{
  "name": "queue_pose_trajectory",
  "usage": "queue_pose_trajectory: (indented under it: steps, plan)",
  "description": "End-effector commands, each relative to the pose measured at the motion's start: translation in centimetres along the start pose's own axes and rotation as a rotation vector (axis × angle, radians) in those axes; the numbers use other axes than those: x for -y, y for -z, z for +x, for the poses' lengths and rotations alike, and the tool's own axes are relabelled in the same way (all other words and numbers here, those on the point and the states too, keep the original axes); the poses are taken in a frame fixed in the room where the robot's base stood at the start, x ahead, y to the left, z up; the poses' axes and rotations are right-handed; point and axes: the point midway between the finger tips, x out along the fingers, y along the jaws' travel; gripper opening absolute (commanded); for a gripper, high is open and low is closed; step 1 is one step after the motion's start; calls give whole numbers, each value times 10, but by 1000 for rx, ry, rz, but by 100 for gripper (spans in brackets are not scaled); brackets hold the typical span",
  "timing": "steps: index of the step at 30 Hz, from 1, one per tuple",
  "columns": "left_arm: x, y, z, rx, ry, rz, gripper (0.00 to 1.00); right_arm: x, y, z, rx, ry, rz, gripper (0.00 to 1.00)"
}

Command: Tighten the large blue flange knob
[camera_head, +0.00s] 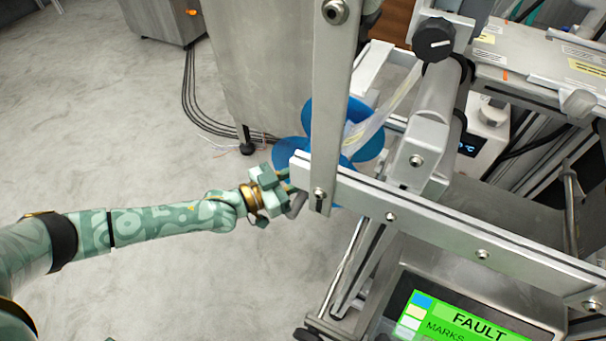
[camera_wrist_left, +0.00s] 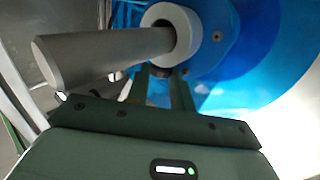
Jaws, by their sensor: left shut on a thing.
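The large blue flange (camera_head: 369,143) shows in the head view behind the upright metal bar, which hides part of it. In the left wrist view the blue flange (camera_wrist_left: 255,50) fills the upper right, with a pale round collar at its centre. My left gripper (camera_head: 287,184) is at the flange's lower left edge in the head view. In the left wrist view the fingers of my left gripper (camera_wrist_left: 162,88) reach up to just below the collar and are shut on a small dark part, seemingly the flange knob, mostly hidden between them. My right gripper is not in view.
A grey cylinder (camera_wrist_left: 105,55) sticks out from the collar close above my left fingers. A metal frame bar (camera_head: 440,215) runs right of my left gripper. A green screen (camera_head: 455,322) reads FAULT. A black knob (camera_head: 433,40) sits higher up. Open floor lies left.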

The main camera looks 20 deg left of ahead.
Motion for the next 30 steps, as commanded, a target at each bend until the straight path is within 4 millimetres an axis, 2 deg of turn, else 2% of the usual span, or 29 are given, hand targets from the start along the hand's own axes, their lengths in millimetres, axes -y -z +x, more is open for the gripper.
queue_pose_trajectory:
  steps: [10, 11, 13, 30]
  plan:
    - [0, 0, 0, 1, -2, -1, 0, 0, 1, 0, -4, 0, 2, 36]
    - [0, 0, 0, 1, -2, -1, 26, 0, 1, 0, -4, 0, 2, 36]
    - [0, 0, 0, 1, -1, -1, 45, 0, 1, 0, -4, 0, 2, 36]
    - [3, 2, 1, -4, 3, 2, 45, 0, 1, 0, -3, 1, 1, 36]
